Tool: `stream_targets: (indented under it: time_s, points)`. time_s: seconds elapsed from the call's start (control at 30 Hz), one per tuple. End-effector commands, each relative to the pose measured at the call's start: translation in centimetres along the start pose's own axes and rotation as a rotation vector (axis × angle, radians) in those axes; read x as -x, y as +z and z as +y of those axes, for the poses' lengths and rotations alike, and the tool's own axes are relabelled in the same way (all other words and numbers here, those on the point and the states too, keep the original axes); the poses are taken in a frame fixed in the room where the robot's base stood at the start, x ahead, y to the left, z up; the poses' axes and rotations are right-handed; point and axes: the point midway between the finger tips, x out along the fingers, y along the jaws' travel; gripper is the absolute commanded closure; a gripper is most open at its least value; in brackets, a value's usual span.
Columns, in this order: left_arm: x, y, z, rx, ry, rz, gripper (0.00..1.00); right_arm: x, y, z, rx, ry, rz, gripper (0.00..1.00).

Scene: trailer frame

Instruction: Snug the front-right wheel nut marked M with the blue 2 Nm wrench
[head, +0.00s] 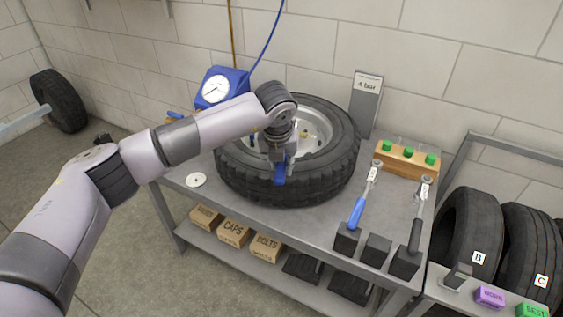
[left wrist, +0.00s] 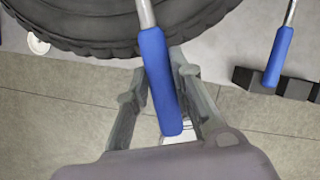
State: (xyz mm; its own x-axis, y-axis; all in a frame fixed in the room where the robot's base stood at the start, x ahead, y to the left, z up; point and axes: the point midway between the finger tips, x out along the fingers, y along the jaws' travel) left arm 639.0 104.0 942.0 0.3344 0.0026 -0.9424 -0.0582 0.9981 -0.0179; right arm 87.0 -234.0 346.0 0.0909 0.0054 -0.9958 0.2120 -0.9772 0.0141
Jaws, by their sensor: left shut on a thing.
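My left gripper (head: 282,158) is shut on a blue-handled tool (head: 280,174) with a silver shaft, over the tyre lying flat on the bench. In the left wrist view the blue handle (left wrist: 160,80) sits between the fingers and its shaft runs up over the tyre (left wrist: 85,22); its far end is out of view. Another blue-handled wrench (head: 357,212) with a white tag leans from a black block, and a black-handled one (head: 415,234) stands right of it. Their tags are too small to read. I cannot make out a nut marked M. My right gripper is not in view.
A black block (head: 376,247) between the wrenches is empty. A wooden block with green caps (head: 405,160) and a "4 bar" sign (head: 366,100) stand behind. A blue gauge (head: 218,88) is at the back. Boxes (head: 233,232) sit on the lower shelf. Tyres B and C (head: 500,237) stand right.

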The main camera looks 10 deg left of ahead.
Motion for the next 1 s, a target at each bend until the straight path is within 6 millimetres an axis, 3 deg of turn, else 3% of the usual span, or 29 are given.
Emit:
stream_targets:
  time_s: [0.43,1.0]
  points:
    - [-0.2,0.1,2.9,-0.119,-0.042,0.006,1.0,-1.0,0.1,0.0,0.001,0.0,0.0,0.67]
    - [-0.3,0.2,4.1,-0.169,-0.058,0.009,1.0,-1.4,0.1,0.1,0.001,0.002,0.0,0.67]
